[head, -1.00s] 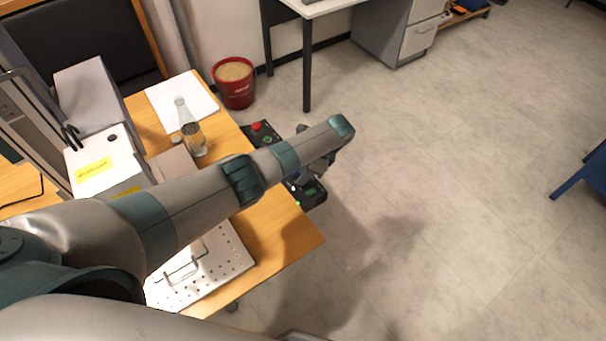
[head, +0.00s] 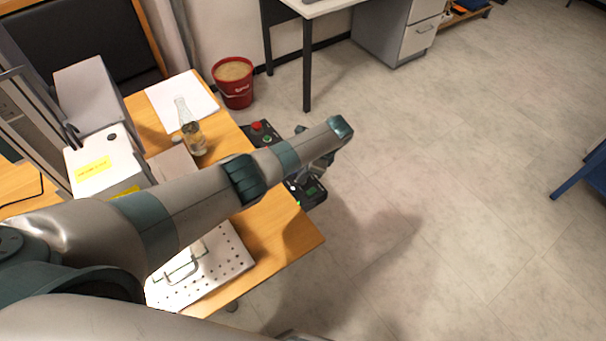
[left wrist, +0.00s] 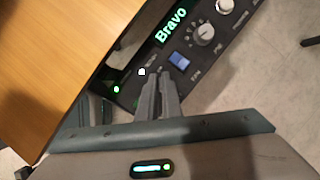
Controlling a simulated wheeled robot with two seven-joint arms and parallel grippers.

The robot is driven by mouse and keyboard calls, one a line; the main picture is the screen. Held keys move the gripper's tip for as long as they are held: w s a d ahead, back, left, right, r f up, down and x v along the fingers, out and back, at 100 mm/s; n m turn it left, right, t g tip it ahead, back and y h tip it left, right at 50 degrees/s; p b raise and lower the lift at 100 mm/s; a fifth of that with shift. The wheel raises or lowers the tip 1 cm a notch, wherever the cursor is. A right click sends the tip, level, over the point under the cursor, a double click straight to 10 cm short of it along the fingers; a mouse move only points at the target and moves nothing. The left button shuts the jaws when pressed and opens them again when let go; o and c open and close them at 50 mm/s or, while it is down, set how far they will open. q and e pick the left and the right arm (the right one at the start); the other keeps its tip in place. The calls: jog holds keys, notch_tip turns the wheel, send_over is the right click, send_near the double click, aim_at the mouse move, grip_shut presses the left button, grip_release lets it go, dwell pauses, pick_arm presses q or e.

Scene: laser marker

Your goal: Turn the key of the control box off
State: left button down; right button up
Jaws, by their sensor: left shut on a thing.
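The black control box (head: 309,197) lies along the right edge of the wooden table, partly hidden under my left arm in the head view. It has a red button (head: 257,126) and a green button (head: 267,139) at its far end. In the left wrist view the control box (left wrist: 207,52) shows a green display reading "Bravo", a blue switch and grey knobs. My left gripper (left wrist: 166,76) has its fingers close together, tips at the panel beside the blue switch, shut on the key. The key itself is hidden between the fingers. My right gripper is not in view.
A glass bottle (head: 194,139), white paper (head: 160,108) and a perforated metal plate (head: 228,262) lie on the table (head: 276,222). A white box (head: 93,176) stands at left. A red bucket (head: 236,92) stands beyond the table.

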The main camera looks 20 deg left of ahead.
pick_arm(q)
jog(key=shift+n, duration=0.4)
jog(key=n+g+b, duration=0.1)
jog(key=n, duration=0.1)
jog(key=n+g+b, duration=0.1)
jog(key=n, duration=0.1)
jog(key=shift+f+n+h+b, duration=0.15)
jog(key=shift+n+h+b, duration=0.15)
jog(key=shift+h+b, duration=0.1)
jog(key=n+g+h+b, duration=0.1)
jog(key=n+b, duration=0.1)
jog(key=n, duration=0.3)
jog(key=shift+w, duration=0.1)
jog(key=n+h, duration=0.1)
jog(key=n, duration=0.2)
jog(key=shift+g+b, duration=0.4)
jog(key=n, duration=0.1)
jog(key=n+h, duration=0.1)
jog(key=shift+a+r+n, duration=0.1)
jog(key=shift+r+n, duration=0.1)
jog(key=shift+n, duration=0.1)
jog(key=shift+n+h, duration=0.6)
jog(key=shift+n, duration=0.3)
jog(key=c, duration=1.9)
grip_release()
jog(key=shift+c, duration=0.2)
